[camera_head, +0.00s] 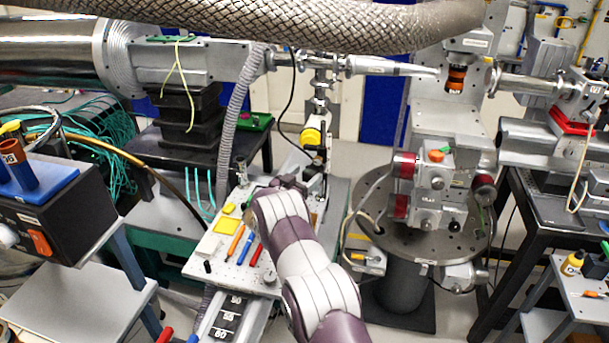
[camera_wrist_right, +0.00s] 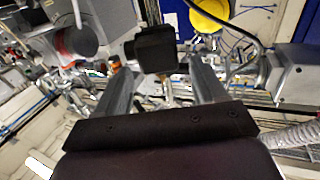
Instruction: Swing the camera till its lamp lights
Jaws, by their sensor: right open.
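I cannot tell for sure which part is the camera. A dark upright assembly (camera_head: 318,165) with a yellow round part (camera_head: 312,137) stands at the far end of the white board, just past my right arm. In the right wrist view a black block (camera_wrist_right: 157,48) lies ahead, between the lines of my fingers, with a yellow disc (camera_wrist_right: 210,14) at the top. My right gripper (camera_wrist_right: 161,70) is open; I cannot tell whether it touches the block. In the head view the arm mostly hides this gripper. I see no lit lamp that I can identify. My left gripper is out of view.
The white board (camera_head: 196,262) carries several pens and yellow pads. A round perforated table (camera_head: 385,235) with instruments stands to the right. A thick braided hose (camera_head: 330,24) crosses the top. A black box (camera_head: 65,215) with an orange switch is at the left.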

